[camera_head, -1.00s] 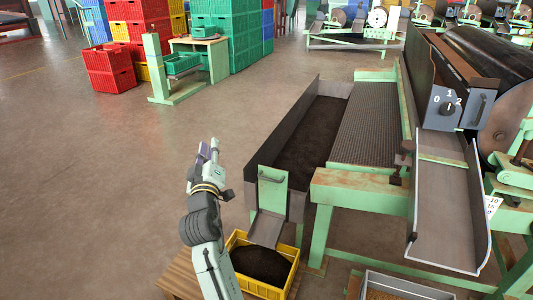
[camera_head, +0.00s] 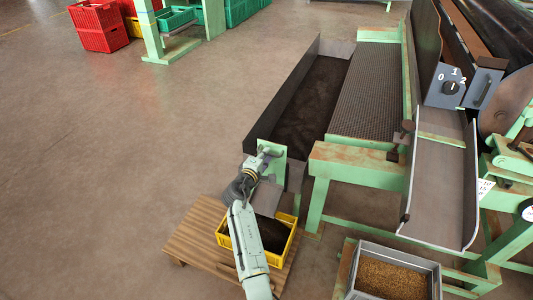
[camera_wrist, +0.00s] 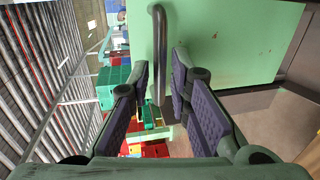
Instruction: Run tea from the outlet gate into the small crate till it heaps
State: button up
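The outlet gate is a pale green plate (camera_head: 276,170) at the near end of the long dark trough, with a grey chute (camera_head: 266,199) below it. In the wrist view the gate plate (camera_wrist: 225,40) carries a bent metal handle (camera_wrist: 159,50). My gripper (camera_wrist: 163,92) is open, and the handle stands upright between and just beyond its two purple-padded fingers. In the head view my gripper (camera_head: 264,154) is at the gate's front. The small yellow crate (camera_head: 222,238) sits on a wooden pallet under the chute. Dark tea (camera_head: 273,234) shows in it; my arm hides part.
The trough (camera_head: 310,105) holds a dark layer of tea. A sorter with a green frame (camera_head: 345,165) and a dial box (camera_head: 450,87) stands to the right. A grey crate of brown grains (camera_head: 392,278) is at the lower right.

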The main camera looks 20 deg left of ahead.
jog(key=shift+x, duration=0.9)
jog(key=shift+c, duration=0.3)
grip_shut()
